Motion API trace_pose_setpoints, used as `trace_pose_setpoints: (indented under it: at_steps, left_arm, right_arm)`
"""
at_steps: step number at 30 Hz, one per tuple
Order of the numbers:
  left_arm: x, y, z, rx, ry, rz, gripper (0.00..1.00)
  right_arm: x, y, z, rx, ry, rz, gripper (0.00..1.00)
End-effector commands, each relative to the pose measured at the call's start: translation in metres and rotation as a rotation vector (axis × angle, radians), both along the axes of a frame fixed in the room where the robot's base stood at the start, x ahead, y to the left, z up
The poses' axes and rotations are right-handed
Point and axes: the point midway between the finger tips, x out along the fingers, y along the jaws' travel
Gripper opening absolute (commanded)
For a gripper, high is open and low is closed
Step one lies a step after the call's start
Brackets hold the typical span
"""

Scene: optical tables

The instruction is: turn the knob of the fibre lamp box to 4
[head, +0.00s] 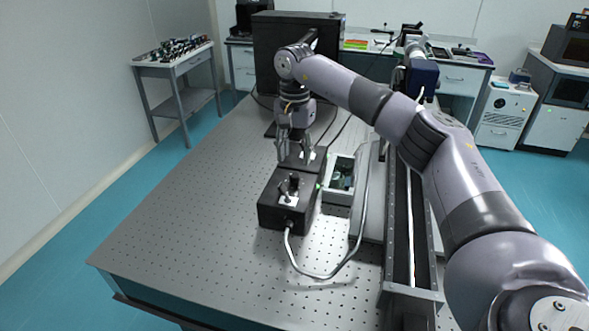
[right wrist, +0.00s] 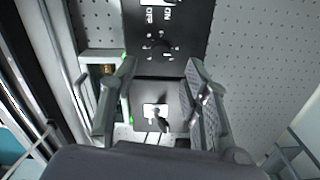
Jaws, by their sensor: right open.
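The fibre lamp box (head: 270,211) is black and stands on the perforated table with a gooseneck cable leaving its front. Its dark knob (head: 294,180) stands up from the top, behind a pale switch plate. In the right wrist view the knob (right wrist: 158,44) sits within a ring of white marks; its setting is too small to read. My right gripper (head: 294,153) is open and empty, pointing down behind and above the knob. In the right wrist view its fingertips (right wrist: 160,66) are apart, just short of the knob in the picture. My left gripper is not in view.
A second black box (head: 318,160) with a toggle switch stands just behind the lamp box. A pale open-topped box (head: 338,196) stands to its right, close to the gooseneck (head: 361,215) and a long rail (head: 398,220). The table's left side is clear.

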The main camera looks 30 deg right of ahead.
Motion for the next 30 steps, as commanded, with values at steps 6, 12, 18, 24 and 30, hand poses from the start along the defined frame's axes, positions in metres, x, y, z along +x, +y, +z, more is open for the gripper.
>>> trace_pose_setpoints:
  at_steps: [6,12,18,24,30]
  left_arm:
    - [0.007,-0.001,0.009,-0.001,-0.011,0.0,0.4]
    - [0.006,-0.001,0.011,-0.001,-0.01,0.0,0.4]
    - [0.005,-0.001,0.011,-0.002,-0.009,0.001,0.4]
    - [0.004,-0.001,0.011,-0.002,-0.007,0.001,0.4]
    - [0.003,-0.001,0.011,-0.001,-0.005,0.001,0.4]
  right_arm:
    - [-0.001,0.0,-0.039,0.0,0.004,0.001,0.43]
    - [0.0,0.001,-0.057,0.001,0.0,0.001,0.43]
    - [0.0,0.001,-0.06,0.0,-0.001,0.001,0.43]
    - [0.0,0.001,-0.06,0.0,-0.001,0.001,0.38]
    - [0.0,0.001,-0.06,0.0,-0.001,0.001,0.24]
